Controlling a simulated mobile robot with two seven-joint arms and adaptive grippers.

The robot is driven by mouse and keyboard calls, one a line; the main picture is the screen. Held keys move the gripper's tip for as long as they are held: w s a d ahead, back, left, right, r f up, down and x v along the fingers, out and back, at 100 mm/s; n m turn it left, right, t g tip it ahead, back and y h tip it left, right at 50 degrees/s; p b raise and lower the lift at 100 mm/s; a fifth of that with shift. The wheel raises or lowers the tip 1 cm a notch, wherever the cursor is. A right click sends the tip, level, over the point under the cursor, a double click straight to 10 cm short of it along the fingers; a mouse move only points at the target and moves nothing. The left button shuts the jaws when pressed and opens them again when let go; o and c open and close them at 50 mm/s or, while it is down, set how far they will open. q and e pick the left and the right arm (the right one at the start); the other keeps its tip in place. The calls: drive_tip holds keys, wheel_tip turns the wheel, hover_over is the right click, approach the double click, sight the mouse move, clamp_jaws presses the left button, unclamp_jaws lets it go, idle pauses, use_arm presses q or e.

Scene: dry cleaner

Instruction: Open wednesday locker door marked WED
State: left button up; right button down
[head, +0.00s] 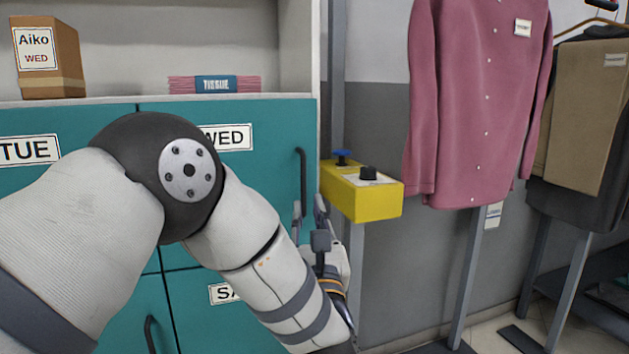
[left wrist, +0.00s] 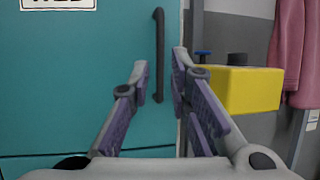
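The teal WED locker door (head: 268,128) is shut. Its WED label (head: 228,137) is partly covered by my left arm; the label's lower part shows at the top of the left wrist view (left wrist: 57,4). A dark vertical bar handle (head: 301,165) sits near the door's right edge. My left gripper (head: 309,209) is open and empty by the lower end of this handle. In the left wrist view the handle (left wrist: 159,45) appears between the two fingertips, lying beyond them; I see no contact. My right gripper is not in view.
A yellow control box (head: 362,193) with knobs stands just right of the door, close to my left gripper. TUE (head: 28,150) and lower teal doors adjoin. A shelf above holds a brown box (head: 48,60) and a tissue pack (head: 214,84). Clothes, including a pink shirt (head: 478,100), hang at right.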

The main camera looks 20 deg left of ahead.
sight(304, 182)
use_arm(q)
drive_tip(key=x, duration=0.9)
drive_tip(key=shift+w+a, duration=0.15)
drive_tip(key=shift+w, duration=0.2)
drive_tip(key=shift+r, duration=0.1)
drive_tip(key=shift+c, duration=0.3)
clamp_jaws()
